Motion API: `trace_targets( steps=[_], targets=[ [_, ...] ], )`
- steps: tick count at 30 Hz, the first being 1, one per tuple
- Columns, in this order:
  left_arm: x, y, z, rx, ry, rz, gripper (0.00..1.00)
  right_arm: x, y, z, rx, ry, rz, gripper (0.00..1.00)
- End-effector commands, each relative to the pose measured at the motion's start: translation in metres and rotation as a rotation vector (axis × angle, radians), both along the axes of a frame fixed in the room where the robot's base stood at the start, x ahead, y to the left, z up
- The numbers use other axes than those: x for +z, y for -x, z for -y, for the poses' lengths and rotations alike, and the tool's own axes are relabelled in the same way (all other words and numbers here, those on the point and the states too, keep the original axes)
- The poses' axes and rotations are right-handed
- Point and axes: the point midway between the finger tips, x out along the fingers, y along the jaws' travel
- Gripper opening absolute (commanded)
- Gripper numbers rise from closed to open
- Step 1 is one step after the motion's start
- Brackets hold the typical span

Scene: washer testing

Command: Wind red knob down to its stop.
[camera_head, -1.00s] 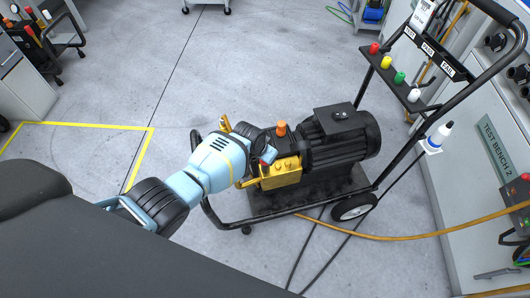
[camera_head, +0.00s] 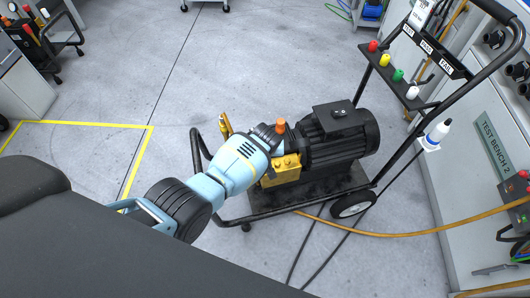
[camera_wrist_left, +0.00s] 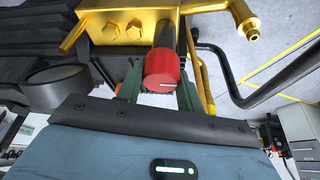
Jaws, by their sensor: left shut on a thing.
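The red knob (camera_wrist_left: 162,68) shows in the left wrist view, a round cap with a white line on its face. It sits on a dark stem under the yellow pump block (camera_wrist_left: 125,30). My left gripper (camera_wrist_left: 159,84) is shut on the knob, with one green finger on each side. In the head view the yellow block (camera_head: 285,166) shows beside the tip of my left arm. The knob and the fingertips are hidden there behind my wrist. My right gripper is in neither current view.
A black motor (camera_head: 340,137) sits on the wheeled cart (camera_head: 262,204) with the pump. A small rack (camera_head: 392,72) on the cart's handle carries coloured caps. Test bench 2 (camera_head: 478,170) stands at the right.

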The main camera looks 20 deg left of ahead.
Motion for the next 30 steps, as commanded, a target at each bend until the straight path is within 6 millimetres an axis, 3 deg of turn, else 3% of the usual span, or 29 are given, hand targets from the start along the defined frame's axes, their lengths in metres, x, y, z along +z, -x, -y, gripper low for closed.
trace_targets(
  steps=[15,16,20,30],
  targets=[
    [-0.001,0.0013,0.0,0.02,0.001,-0.005,0.14,-0.0003,-0.001,0.0004,0.0,0.001,0.001,0.0],
    [-0.001,0.0013,0.0,0.02,0.001,-0.005,0.41,-0.0004,-0.0009,0.0004,0.001,0.002,0.001,0.0],
    [-0.0008,0.001,0.0,0.018,0.001,-0.004,0.58,-0.0008,-0.0004,0.0007,0.002,0.003,0.0,0.0],
    [0.0018,0.001,0.0004,0.017,0.001,-0.002,0.59,0.0003,-0.0002,0.0009,0.003,0.002,0.0,0.0]
  ],
)
